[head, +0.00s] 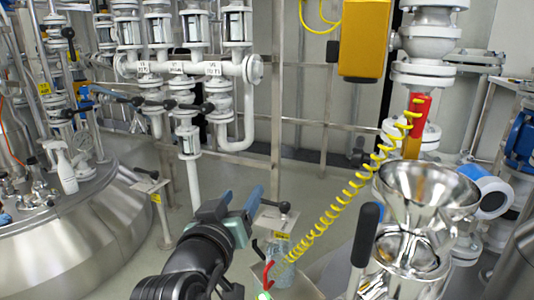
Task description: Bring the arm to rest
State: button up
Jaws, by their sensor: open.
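My arm reaches up from the bottom middle of the head view. My gripper (240,200) is at its end, with two blue fingers pointing up and away. The fingers stand apart with nothing seen between them. It is over the floor area between the steel vessel and the funnel. A black-knobbed lever (277,207) shows just right of the fingers; I cannot tell how far behind them it is.
A large steel vessel (90,245) with a white spray bottle (62,168) on it fills the left. A steel funnel (428,190) stands at the right, with a coiled yellow hose (340,205) beside it. A clear bottle (281,262) is right of my arm. White pipes (190,70) and railings stand behind.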

jog(key=s+d+r+m+t+y+p, duration=0.1)
jog(key=s+r+t, duration=0.2)
jog(key=r, duration=0.5)
jog(key=s+d+r+t+y, duration=0.15)
jog(key=s+r, duration=0.25)
jog(key=r, duration=0.5)
jog(key=s+d+r+t+y+p, duration=0.15)
jog(key=s+r+t, duration=0.55)
jog(key=s+r, duration=0.8)
notch_tip(320, 180, up, 37)
jog(key=w+p, duration=0.1)
jog(key=p, duration=3.6)
jog(key=shift+w+d+g, duration=0.25)
jog(key=shift+w+g, duration=0.05)
jog(key=shift+g, duration=0.05)
jog(key=shift+f, duration=0.2)
